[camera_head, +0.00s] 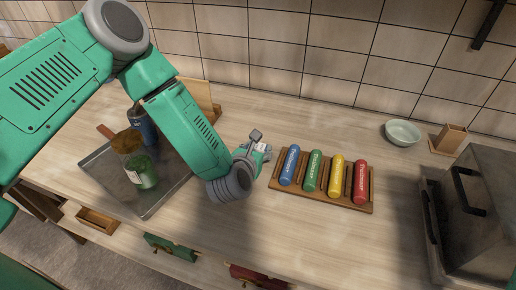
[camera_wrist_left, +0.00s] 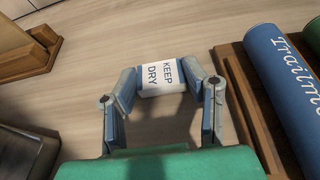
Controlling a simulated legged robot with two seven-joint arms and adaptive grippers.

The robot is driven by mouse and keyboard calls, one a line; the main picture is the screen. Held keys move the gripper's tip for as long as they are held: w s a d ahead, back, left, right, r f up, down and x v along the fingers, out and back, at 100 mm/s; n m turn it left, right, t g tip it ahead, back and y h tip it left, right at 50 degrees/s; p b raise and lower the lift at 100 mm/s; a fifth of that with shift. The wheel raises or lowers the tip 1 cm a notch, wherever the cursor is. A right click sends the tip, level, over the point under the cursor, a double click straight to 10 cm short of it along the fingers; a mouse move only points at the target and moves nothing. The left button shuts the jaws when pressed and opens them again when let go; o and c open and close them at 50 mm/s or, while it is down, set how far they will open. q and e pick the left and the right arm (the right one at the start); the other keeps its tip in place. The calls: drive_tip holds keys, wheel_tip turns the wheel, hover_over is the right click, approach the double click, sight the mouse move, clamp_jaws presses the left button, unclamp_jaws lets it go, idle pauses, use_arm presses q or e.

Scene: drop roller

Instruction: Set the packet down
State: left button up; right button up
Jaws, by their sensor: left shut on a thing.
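The packet (camera_wrist_left: 162,76) is small and white with blue edges and the words KEEP DRY. My left gripper (camera_wrist_left: 161,84) is shut on it, one finger at each side. In the head view the left gripper (camera_head: 259,148) is over the wooden counter, just left of the roller rack, and a white bit of the packet (camera_head: 262,147) shows at its tip. I cannot tell whether the packet touches the counter. My right gripper is not in view.
A wooden rack (camera_head: 320,197) holds several coloured rollers, the blue one (camera_head: 289,165) nearest my gripper. A metal tray (camera_head: 106,184) with jars lies left. A bowl (camera_head: 403,132) and a metal appliance (camera_head: 485,210) are right. Bare counter (camera_head: 300,125) lies behind the rack.

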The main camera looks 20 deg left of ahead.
use_arm(q)
drive_tip(key=shift+f, duration=0.35)
drive_tip(key=o, duration=0.8)
drive_tip(key=shift+f, duration=0.1)
drive_tip(key=shift+o, duration=0.2)
